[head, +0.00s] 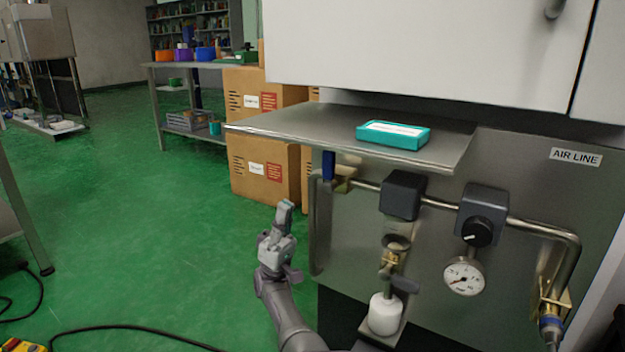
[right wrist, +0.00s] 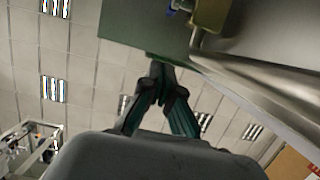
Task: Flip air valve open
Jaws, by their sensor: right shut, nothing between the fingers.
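The air valve has a blue handle (head: 329,165) that points up and a brass body (head: 345,182) on the left end of the steel pipe (head: 440,203), just under the metal shelf. My right gripper (head: 285,208) is shut and empty, pointing up, lower and to the left of the valve in the head view. In the right wrist view my fingertips (right wrist: 156,66) are together, with the brass body (right wrist: 210,14) and a bit of blue handle (right wrist: 174,6) at the top edge, apart from them. My left gripper is not in view.
The metal shelf (head: 300,129) with a teal box (head: 393,135) overhangs the valve. A vertical grab bar (head: 316,225) stands close to my right gripper. A regulator knob (head: 477,232), a pressure gauge (head: 463,277) and a white-bottomed filter (head: 384,314) sit to the right. Open green floor lies left.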

